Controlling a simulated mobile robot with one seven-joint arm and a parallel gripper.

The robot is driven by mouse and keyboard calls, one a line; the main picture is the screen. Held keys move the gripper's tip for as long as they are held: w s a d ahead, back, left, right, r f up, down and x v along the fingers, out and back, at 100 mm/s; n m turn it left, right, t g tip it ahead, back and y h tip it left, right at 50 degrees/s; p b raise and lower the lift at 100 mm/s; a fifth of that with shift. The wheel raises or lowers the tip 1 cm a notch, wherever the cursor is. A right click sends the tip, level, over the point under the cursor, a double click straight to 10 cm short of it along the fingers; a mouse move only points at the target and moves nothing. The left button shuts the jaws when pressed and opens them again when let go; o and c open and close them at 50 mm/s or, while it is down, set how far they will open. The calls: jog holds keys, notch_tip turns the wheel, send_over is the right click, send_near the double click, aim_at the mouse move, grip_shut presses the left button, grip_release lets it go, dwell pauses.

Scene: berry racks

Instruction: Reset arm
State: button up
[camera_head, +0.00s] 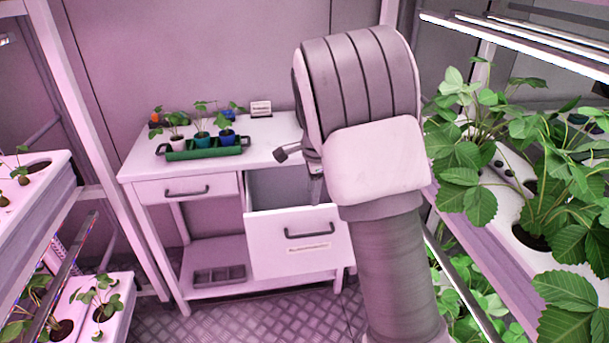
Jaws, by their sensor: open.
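My arm rises in the middle of the head view and bends over at the top. My gripper (299,168) shows only in part at the left side of the arm's near link, which hides the rest of it. It appears open, with nothing visible in it. It is in front of the white desk (265,152), over the pulled-out drawer (298,245) as seen from here. Whether it touches the desk cannot be told.
A green tray (205,152) with several small potted plants and a small sign (261,108) stand on the desk. Leafy racks (470,240) flank my arm closely on the right. Another planter rack (40,205) stands left. Patterned floor is clear in front of the desk.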

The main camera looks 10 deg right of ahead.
jog(key=shift+r, duration=0.1)
jog(key=s+r+n+t+y+p, duration=0.1)
jog(key=s+r+n+t, duration=0.1)
jog(key=s+r+n, duration=1.15)
jog(key=s+n, duration=0.1)
jog(key=s, duration=0.7)
jog(key=s+r+n+t+h+p, duration=0.1)
jog(key=s+r+n, duration=0.2)
jog(key=s, duration=0.7)
jog(key=shift+s, duration=0.35)
jog(key=shift+a+n, duration=0.25)
